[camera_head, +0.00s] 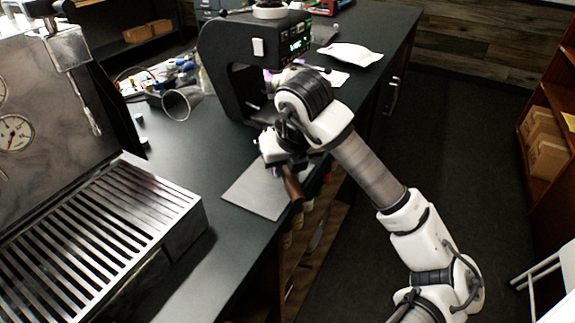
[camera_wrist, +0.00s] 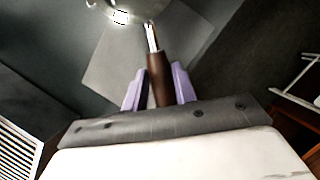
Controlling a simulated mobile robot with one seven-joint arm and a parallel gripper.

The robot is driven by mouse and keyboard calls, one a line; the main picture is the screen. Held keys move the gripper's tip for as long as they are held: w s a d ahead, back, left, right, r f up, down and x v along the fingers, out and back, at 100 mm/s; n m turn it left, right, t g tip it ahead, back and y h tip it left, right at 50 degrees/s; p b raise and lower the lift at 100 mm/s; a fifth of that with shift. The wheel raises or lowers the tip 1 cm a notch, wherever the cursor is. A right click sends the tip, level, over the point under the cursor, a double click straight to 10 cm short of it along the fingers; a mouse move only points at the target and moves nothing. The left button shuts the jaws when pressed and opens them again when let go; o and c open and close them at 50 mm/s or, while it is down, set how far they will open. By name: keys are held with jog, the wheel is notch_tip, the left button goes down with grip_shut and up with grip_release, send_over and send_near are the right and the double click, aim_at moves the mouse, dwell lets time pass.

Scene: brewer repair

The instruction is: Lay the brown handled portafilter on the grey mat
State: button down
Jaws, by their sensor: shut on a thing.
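The brown handled portafilter (camera_wrist: 158,78) is between the purple fingers of my gripper (camera_wrist: 158,88), which is shut on its brown handle. Its metal head (camera_wrist: 122,8) is at the top of the wrist view, partly cut off. In the head view the brown handle (camera_head: 292,187) shows below my gripper (camera_head: 284,168), and the head is hidden behind the wrist. The grey mat (camera_head: 248,194) lies flat on the dark counter. It also shows behind the portafilter in the wrist view (camera_wrist: 108,62). The portafilter is over the mat's right side; I cannot tell whether it touches.
A black grinder-like machine (camera_head: 225,60) stands just behind the mat. A steel espresso machine with a slatted drip tray (camera_head: 120,225) is at the left. A metal funnel (camera_head: 180,103) and clutter lie further back. The counter's front edge runs close to the mat's right side.

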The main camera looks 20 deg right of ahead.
jog(key=shift+f+b, duration=0.65)
jog(key=shift+b, duration=0.2)
dwell(0.6)
jog(key=c, duration=1)
grip_release()
jog(key=shift+c, duration=0.2)
jog(key=shift+r, duration=0.1)
jog(key=b+v, duration=0.1)
jog(key=v, duration=1.2)
jog(key=shift+s+r, duration=0.15)
jog(key=shift+r, duration=0.2)
